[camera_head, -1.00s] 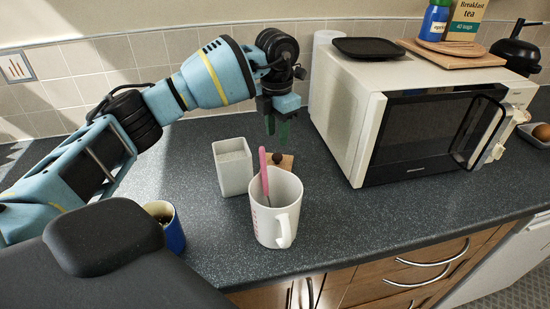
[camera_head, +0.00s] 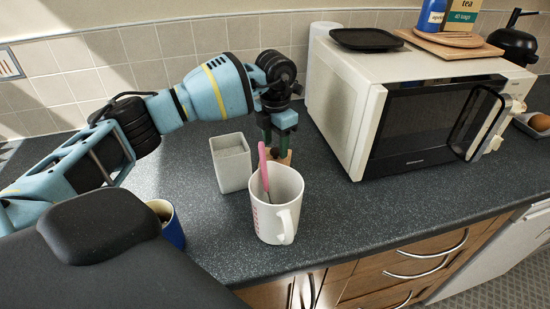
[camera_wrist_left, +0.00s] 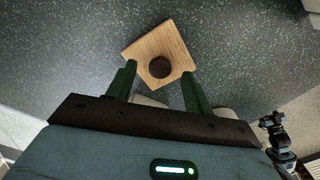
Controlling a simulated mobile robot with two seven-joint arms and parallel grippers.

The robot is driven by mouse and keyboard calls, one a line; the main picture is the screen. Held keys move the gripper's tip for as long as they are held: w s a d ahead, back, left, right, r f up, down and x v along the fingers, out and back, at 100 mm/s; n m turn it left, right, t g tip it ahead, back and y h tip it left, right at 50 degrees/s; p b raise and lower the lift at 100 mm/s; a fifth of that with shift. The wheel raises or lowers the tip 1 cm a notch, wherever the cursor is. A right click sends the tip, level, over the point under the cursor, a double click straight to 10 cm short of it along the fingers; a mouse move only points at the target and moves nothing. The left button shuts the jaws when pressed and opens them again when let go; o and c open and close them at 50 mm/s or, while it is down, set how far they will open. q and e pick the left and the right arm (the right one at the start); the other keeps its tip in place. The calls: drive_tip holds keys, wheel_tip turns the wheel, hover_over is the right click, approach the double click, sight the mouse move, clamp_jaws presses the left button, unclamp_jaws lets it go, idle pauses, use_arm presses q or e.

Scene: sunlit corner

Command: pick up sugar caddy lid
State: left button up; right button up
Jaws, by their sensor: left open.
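The sugar caddy lid, a square wooden plate (camera_wrist_left: 160,38) with a round dark knob (camera_wrist_left: 160,67), lies on the countertop. In the head view only a small part of the lid (camera_head: 287,157) shows behind the mug; its knob is hidden. The square whitish caddy (camera_head: 231,165) stands open to its left. My left gripper (camera_head: 276,146) is open and points down over the lid. In the left wrist view its fingertips (camera_wrist_left: 160,74) lie on either side of the knob, apart from it. My right gripper is not in view.
A white mug (camera_head: 276,218) with a pink-handled utensil (camera_head: 263,168) stands close in front of the lid. A microwave (camera_head: 385,120) stands to the right. A blue cup (camera_head: 171,231) is at the left front. The countertop before the microwave is clear.

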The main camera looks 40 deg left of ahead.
sight(275, 150)
use_arm(q)
drive_tip(key=shift+f, duration=1.15)
drive_tip(key=c, duration=1.1)
drive_tip(key=shift+o, duration=0.2)
drive_tip(key=shift+r, duration=0.15)
wheel_tip(275, 150, up, 10)
drive_tip(key=s+d+r+m, duration=0.2)
drive_tip(key=d+m, duration=0.5)
drive_tip(key=m, duration=0.9)
drive_tip(key=s+d+r+m, duration=0.2)
drive_tip(key=d+m, duration=0.4)
drive_tip(key=m, duration=1)
drive_tip(key=shift+s+d+r, duration=0.35)
drive_tip(key=shift+s, duration=0.2)
